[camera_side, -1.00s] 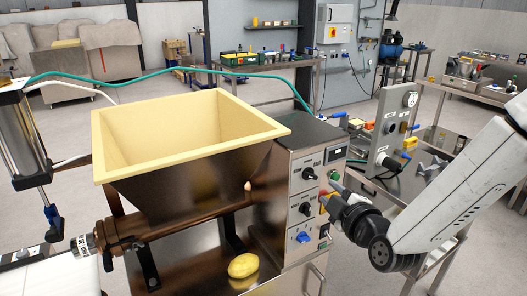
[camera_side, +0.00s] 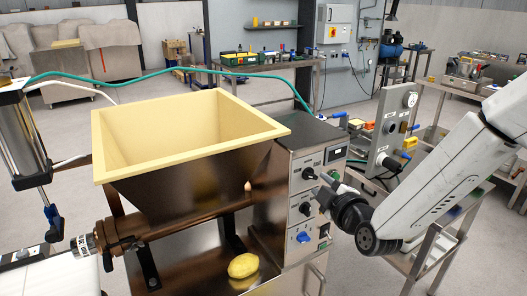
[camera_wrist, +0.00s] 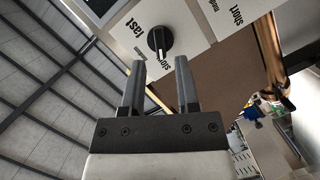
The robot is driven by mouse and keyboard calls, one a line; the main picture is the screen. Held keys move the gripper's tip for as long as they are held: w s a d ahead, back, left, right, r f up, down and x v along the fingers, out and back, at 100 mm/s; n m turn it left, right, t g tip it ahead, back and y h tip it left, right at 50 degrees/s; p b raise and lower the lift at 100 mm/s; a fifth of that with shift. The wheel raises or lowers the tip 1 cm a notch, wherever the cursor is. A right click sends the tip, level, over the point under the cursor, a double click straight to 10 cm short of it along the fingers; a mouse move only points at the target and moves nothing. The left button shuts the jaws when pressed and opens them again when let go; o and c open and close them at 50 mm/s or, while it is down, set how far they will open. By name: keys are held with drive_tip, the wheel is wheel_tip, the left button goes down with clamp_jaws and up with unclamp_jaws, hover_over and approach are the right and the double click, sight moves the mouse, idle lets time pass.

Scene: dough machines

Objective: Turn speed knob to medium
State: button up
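The speed knob (camera_wrist: 160,40) is black and round with a raised grip. It sits on a white panel between a "fast" label on the left and a partly hidden label that reads like "slow" below it. Its pale pointer line faces toward the lower label. In the side view, black knobs show on the machine's front panel, an upper one (camera_side: 309,173) and a middle one (camera_side: 305,209). My gripper (camera_wrist: 161,72) is open and empty, its two fingers apart just short of the speed knob. In the side view, my gripper (camera_side: 322,187) is close to the panel near the upper knob.
A second label plate (camera_wrist: 240,12) with "short" lies beside the speed plate. A blue knob (camera_side: 303,237) is low on the panel. The yellow-rimmed hopper (camera_side: 190,165) is left of the panel, with a dough lump (camera_side: 243,265) below. A metal cart stands behind my arm.

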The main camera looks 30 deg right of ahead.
sight(313, 177)
drive_tip(key=shift+x, duration=1.5)
clamp_jaws()
drive_tip(key=shift+d+r+m+g+y, duration=0.15)
drive_tip(key=shift+m+y, duration=0.2)
drive_tip(key=shift+m, duration=0.45)
drive_tip(key=shift+a+f+m+g+y, duration=0.15)
drive_tip(key=shift+m+y, duration=0.2)
drive_tip(key=shift+m, duration=0.45)
drive_tip(key=m+y, duration=0.1)
drive_tip(key=m, duration=0.2)
drive_tip(key=shift+d+r, duration=0.15)
unclamp_jaws()
drive_tip(key=shift+s, duration=0.1)
